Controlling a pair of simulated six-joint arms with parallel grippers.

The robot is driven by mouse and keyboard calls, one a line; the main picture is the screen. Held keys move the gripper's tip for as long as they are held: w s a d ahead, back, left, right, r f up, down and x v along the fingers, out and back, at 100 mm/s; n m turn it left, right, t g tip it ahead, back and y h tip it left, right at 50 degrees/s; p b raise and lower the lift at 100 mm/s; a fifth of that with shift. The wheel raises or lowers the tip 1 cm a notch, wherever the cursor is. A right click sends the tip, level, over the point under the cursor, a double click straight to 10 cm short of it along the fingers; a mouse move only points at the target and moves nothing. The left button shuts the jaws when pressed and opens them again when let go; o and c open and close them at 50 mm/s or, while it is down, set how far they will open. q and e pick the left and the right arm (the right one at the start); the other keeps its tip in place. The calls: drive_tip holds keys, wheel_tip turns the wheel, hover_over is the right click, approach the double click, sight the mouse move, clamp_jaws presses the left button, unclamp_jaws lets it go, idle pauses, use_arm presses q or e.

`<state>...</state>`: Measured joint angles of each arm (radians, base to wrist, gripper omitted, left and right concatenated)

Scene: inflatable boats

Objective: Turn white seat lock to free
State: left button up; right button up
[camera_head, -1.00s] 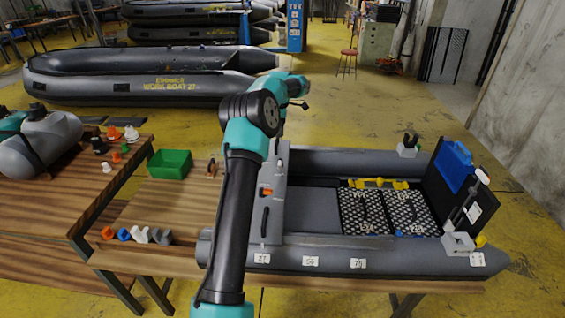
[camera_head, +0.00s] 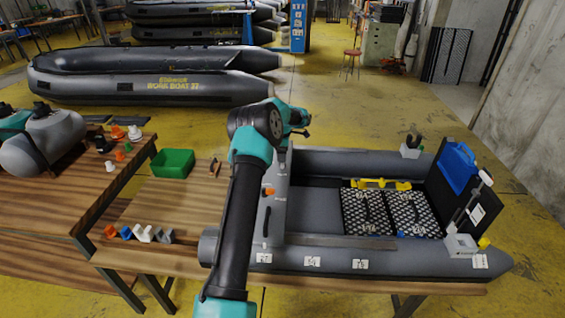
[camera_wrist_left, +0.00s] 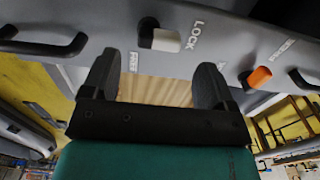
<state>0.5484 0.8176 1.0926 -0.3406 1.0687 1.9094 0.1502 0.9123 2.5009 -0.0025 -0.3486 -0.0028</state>
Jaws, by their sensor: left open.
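The white seat lock (camera_wrist_left: 166,40) is a small white lever on a dark pivot on the grey seat panel (camera_wrist_left: 100,20). In the left wrist view its white end points right, towards the LOCK label; the FREE label is below it. My left gripper (camera_wrist_left: 155,78) is open and empty, with its two fingers just below the lock in that view and apart from it. In the head view my left arm reaches over the grey seat (camera_head: 279,215) of the inflatable boat (camera_head: 340,259), and the white lock does not show there.
An orange lock (camera_wrist_left: 259,77) sits on the same panel, right of the white one; it also shows in the head view (camera_head: 268,191). Black handles (camera_wrist_left: 45,45) stand out from the panel. A green bin (camera_head: 173,163) and small coloured clips lie on the table left of the boat.

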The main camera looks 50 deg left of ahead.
use_arm(q)
wheel_tip(320, 180, down, 5)
idle(0.3)
drive_tip(key=c, duration=0.9)
